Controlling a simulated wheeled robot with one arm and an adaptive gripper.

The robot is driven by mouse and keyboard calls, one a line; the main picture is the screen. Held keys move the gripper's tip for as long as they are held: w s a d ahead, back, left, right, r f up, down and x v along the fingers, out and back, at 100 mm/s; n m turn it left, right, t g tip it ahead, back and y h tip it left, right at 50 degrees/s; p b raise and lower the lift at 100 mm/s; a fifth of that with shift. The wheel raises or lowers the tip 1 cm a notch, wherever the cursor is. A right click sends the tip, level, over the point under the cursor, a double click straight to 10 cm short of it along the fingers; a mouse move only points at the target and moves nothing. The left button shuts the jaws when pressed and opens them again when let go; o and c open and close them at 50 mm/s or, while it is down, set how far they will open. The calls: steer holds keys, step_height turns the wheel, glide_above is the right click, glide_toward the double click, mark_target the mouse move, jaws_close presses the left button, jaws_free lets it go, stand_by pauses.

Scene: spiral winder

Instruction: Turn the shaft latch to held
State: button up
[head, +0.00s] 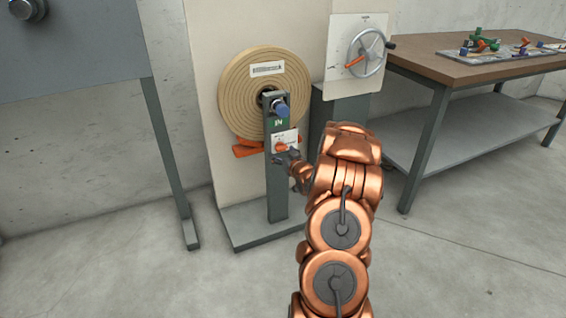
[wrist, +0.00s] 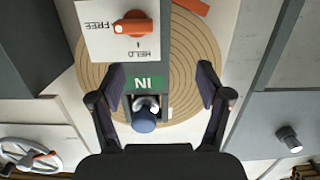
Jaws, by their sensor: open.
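The shaft latch is an orange knob (head: 281,147) on a white plate (head: 287,138) on the front of a grey post. In the wrist view, which is upside down, the orange knob (wrist: 133,26) lies lengthwise, one end toward the word FREE. The word HELD is on the plate below it in that picture. My gripper (head: 289,160) is by the plate's lower edge in the head view. In the wrist view my gripper (wrist: 161,85) is open and empty, its fingers on either side of the green IN label (wrist: 144,83). Whether it touches anything is unclear.
A blue knob (head: 281,108) tops the post, in front of a large tan coil (head: 240,90). A handwheel (head: 367,52) is at upper right.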

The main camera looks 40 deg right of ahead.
mark_target(283, 150)
step_height(283, 150, down, 4)
steer(key=s+d+t+b, duration=0.1)
steer(key=s+d+b, duration=0.1)
steer(key=d, duration=0.1)
steer(key=shift+r+b+x, duration=0.2)
steer(key=shift+b+x, duration=0.25)
steer(key=shift+x, duration=1.5)
steer(key=shift+r+b+x, duration=0.2)
steer(key=shift+b+x, duration=0.25)
steer(key=shift+x, duration=1.45)
steer(key=shift+c, duration=0.2)
steer(key=shift+a, duration=0.1)
steer(key=c, duration=1.1)
